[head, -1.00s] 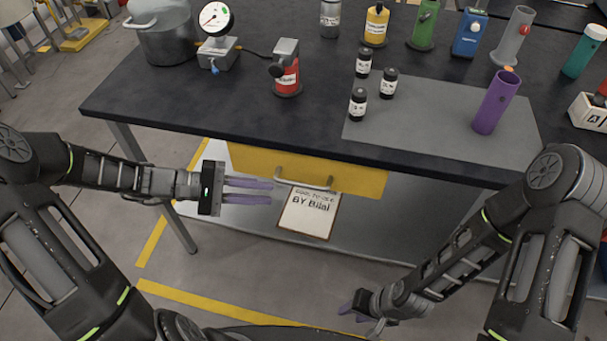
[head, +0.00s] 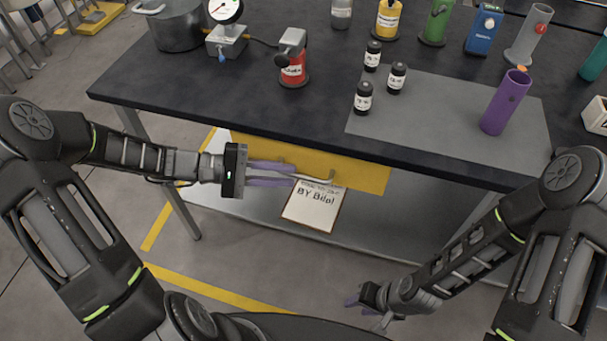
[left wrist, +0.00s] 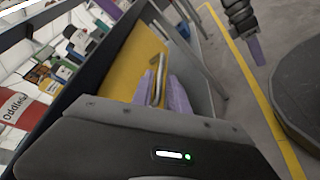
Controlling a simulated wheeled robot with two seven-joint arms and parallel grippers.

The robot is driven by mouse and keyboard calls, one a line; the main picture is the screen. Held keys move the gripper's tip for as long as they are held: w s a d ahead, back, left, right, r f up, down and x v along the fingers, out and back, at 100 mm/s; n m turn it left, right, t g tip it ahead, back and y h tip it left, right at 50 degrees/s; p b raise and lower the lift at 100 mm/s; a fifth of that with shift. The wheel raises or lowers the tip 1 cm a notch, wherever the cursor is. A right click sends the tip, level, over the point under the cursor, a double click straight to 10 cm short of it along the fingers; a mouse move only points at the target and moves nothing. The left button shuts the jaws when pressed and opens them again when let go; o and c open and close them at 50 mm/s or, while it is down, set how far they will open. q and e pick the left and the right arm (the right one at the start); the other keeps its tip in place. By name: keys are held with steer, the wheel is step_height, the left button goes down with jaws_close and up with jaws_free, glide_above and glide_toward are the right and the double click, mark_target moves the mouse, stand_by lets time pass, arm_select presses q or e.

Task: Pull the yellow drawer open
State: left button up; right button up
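The yellow drawer (head: 362,174) sits under the black tabletop, its front close beneath the edge; it looks shut. Its metal bar handle (head: 325,179) is partly hidden by my left gripper. My left gripper (head: 294,174) is open, with its purple fingers pointing right at the left part of the handle. In the left wrist view the drawer (left wrist: 139,62) lies ahead, and the handle (left wrist: 160,68) shows between the spread fingertips (left wrist: 164,85); I cannot tell whether they touch it. My right gripper (head: 352,301) hangs low at the front; its opening is unclear.
A sign (head: 314,205) lies on the lower shelf below the drawer. On the tabletop (head: 215,110) stand a pot (head: 177,28), a gauge, a red canister (head: 293,70), small black bottles and a purple tube (head: 506,102). A table leg (head: 182,205) is below my left forearm.

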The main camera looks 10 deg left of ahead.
mark_target(295, 176)
arm_select(q)
steer(key=shift+x, duration=2.4)
steer(key=shift+c, duration=0.2)
jaws_close()
